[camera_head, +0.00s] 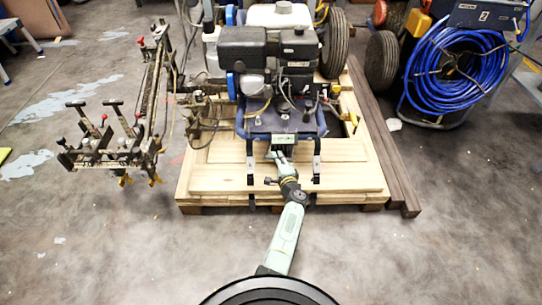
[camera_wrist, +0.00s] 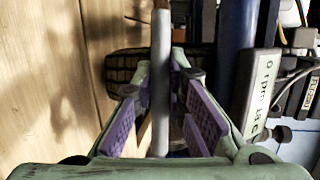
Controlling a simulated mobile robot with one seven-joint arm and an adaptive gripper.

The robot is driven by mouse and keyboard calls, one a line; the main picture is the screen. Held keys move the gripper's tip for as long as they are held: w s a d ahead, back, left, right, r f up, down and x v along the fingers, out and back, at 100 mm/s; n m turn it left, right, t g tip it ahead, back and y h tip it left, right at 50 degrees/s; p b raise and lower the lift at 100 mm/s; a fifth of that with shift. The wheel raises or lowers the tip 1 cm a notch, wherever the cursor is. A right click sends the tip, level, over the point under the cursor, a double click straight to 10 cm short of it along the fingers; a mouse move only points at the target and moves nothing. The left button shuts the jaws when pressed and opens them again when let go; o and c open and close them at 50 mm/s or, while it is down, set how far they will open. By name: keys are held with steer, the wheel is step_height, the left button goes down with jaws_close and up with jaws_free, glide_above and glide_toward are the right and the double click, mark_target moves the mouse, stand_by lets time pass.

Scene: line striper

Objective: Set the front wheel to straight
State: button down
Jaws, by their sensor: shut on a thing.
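The line striper (camera_head: 268,55) stands on a wooden pallet, with a black engine and a blue deck (camera_head: 285,122). My gripper (camera_head: 279,158) reaches in low under the front of the deck. In the wrist view, my gripper (camera_wrist: 161,78) has its purple-padded fingers on either side of a thin grey rod (camera_wrist: 161,40) and is shut on it. The front wheel (camera_wrist: 122,70), a dark treaded tyre, lies beyond the fingers, partly hidden by them and the rod. In the head view I cannot make out the front wheel.
The pallet (camera_head: 225,180) has bare wood around the striper. A metal arm with spray fittings (camera_head: 110,145) stands out to the left. Dark beams (camera_head: 385,150) lie along the pallet's right side. A blue hose reel (camera_head: 455,75) stands at the right. The front floor is clear.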

steer(key=shift+d+n+g+y+b, duration=0.3)
steer(key=shift+d+n+y+b, duration=0.45)
steer(key=shift+d, duration=0.45)
steer(key=shift+s+d+y, duration=0.15)
steer(key=shift+d+y, duration=0.1)
steer(key=shift+y, duration=0.2)
steer(key=c, duration=1.6)
jaws_free()
steer(key=shift+a, duration=0.1)
